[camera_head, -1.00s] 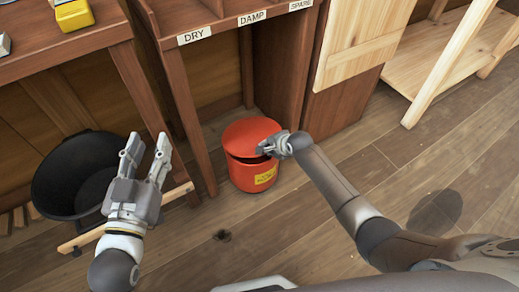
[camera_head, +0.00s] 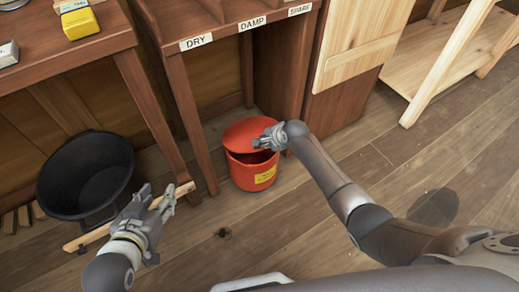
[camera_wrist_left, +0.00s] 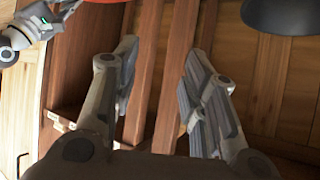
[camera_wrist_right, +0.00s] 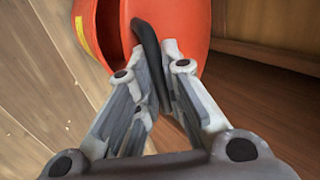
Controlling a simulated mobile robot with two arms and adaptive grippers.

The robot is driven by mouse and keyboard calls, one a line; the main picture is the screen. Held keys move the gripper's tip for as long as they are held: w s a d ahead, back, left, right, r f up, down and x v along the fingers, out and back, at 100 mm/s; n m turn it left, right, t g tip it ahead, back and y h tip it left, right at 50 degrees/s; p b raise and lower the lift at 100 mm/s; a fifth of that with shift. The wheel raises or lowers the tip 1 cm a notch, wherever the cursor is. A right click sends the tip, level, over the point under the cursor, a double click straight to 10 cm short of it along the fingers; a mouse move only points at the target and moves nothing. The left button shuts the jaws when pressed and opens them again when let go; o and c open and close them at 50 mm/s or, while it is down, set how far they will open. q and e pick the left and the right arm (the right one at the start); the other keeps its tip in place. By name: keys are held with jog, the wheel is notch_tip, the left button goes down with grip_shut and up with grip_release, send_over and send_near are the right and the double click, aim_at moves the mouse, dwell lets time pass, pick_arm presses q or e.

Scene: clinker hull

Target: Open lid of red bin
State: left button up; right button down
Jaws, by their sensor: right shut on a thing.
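The red bin (camera_head: 250,180) stands on the floor under the wooden bench, with a yellow label on its front. Its red lid (camera_head: 244,133) is tilted, with a dark gap between lid and rim towards the front right. My right gripper (camera_head: 268,139) is at the lid's right edge. In the right wrist view, my right gripper (camera_wrist_right: 158,85) is shut on the lid's black handle (camera_wrist_right: 147,42). My left gripper (camera_head: 157,200) hangs over the floor left of the bin, empty. In the left wrist view its fingers (camera_wrist_left: 158,85) are apart.
A black tub (camera_head: 85,172) stands on the floor at the left. A wooden bench (camera_head: 100,35) and a shelf unit with signs DRY, DAMP and SPARE rise behind. A pale wooden rack (camera_head: 440,75) stands at the right.

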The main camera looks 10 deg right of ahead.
pick_arm(q)
jog(key=s+a+f+g+y+p, duration=0.1)
jog(key=s+f+g, duration=0.2)
jog(key=s, duration=0.1)
jog(key=shift+s+a+f, duration=0.25)
jog(key=shift+a+f, duration=0.1)
jog(key=shift+a, duration=0.05)
pick_arm(e)
jog(key=shift+w+a+r, duration=0.15)
jog(key=shift+w+r, duration=0.2)
jog(key=shift+r, duration=0.35)
pick_arm(q)
jog(key=shift+s, duration=0.1)
pick_arm(e)
jog(key=shift+r, duration=0.1)
pick_arm(q)
jog(key=s+a+f+g+y+p, duration=0.1)
jog(key=s+g, duration=0.3)
jog(key=s, duration=0.4)
jog(key=shift+a+f+g+p, duration=0.3)
jog(key=shift+a+f+p, duration=0.15)
jog(key=shift+a+f, duration=0.3)
pick_arm(e)
jog(key=shift+g+h, duration=0.3)
jog(key=shift+g, duration=0.4)
jog(key=w+r, duration=0.1)
jog(key=r, duration=0.1)
jog(key=w+a+r, duration=0.1)
jog(key=w, duration=0.1)
jog(key=shift+r, duration=0.4)
